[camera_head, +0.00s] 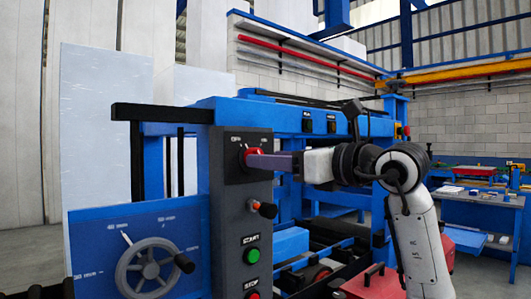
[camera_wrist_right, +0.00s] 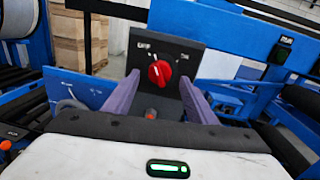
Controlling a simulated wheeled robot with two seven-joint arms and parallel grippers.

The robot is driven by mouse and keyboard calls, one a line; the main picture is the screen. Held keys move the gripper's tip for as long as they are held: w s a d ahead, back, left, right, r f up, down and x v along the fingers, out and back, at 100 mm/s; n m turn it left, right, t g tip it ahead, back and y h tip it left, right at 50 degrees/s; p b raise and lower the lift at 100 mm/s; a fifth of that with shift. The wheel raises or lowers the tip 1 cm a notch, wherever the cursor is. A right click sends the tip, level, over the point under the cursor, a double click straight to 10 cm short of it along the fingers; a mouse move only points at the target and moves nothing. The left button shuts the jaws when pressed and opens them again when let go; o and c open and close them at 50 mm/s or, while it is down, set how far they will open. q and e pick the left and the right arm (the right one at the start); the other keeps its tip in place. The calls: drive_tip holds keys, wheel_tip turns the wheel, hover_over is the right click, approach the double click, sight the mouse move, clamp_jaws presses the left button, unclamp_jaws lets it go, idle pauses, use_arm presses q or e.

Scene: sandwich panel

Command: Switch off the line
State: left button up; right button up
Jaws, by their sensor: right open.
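A red rotary knob (camera_head: 253,156) sits on a dark plate at the top of the grey control panel (camera_head: 230,225), with small labels above it to left and right. In the right wrist view the knob (camera_wrist_right: 160,73) shows a pale pointer mark directed roughly upward; the labels are hard to read. My right gripper (camera_head: 262,160) reaches in from the right, its fingers at the knob. In the wrist view its two purple fingers (camera_wrist_right: 160,82) are apart, one on either side of the knob, with gaps visible. My left gripper is not in view.
Below the knob are a red-tipped lever (camera_head: 267,210), a green START button (camera_head: 252,255) and a red STOP button (camera_head: 253,295). A handwheel (camera_head: 150,267) on a blue panel stands left. The blue machine frame (camera_head: 235,110) rises behind. A blue workbench (camera_head: 475,210) stands at right.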

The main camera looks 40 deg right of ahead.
drive_tip(key=shift+w+a, duration=0.2)
drive_tip(key=shift+w, duration=0.95)
drive_tip(key=c, duration=1)
drive_tip(key=shift+n, duration=1.5)
drive_tip(key=shift+c, duration=0.2)
drive_tip(key=o, duration=1)
drive_tip(key=shift+o, duration=0.2)
